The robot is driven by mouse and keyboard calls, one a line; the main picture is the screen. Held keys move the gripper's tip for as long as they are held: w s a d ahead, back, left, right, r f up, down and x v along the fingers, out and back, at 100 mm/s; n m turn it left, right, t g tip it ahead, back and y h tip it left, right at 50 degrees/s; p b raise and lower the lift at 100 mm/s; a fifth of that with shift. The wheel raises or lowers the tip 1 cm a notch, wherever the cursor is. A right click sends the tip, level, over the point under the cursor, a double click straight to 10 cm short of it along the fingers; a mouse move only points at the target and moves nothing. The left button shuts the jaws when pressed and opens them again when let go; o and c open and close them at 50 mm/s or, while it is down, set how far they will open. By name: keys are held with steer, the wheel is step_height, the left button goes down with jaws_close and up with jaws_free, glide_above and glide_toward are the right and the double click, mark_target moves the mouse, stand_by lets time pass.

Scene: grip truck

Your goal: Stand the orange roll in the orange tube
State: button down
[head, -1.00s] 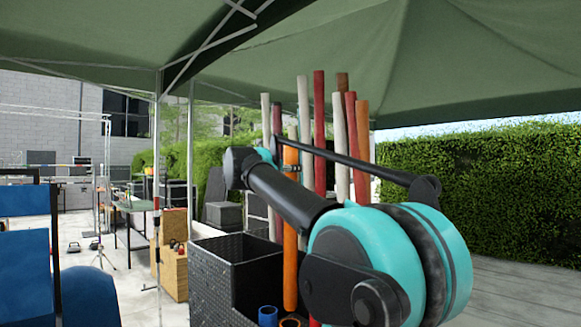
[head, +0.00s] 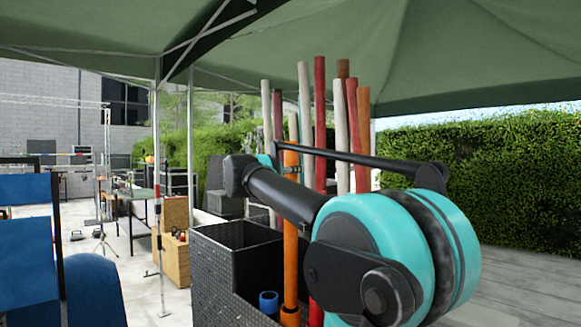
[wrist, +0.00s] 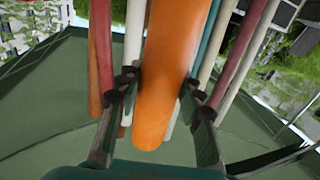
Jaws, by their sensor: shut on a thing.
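The orange roll (head: 290,240) stands about upright in the head view, its lower end meeting the rim of the short orange tube (head: 290,318) at the bottom edge. I cannot tell whether the end is inside the tube or just over it. My gripper (wrist: 160,95) is shut on the roll near its top, one finger on each side; the roll (wrist: 165,75) fills the middle of the wrist view. In the head view my arm hides most of the gripper.
A short blue tube (head: 268,302) sits left of the orange tube. Several red, white and brown rolls (head: 320,110) stand upright close behind the held roll. A blue object (head: 30,240) is at the far left.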

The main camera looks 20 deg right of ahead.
step_height(320, 180, down, 14)
stand_by(2.6)
steer(key=shift+f, duration=0.4)
stand_by(0.7)
steer(key=c, duration=0.9)
jaws_free()
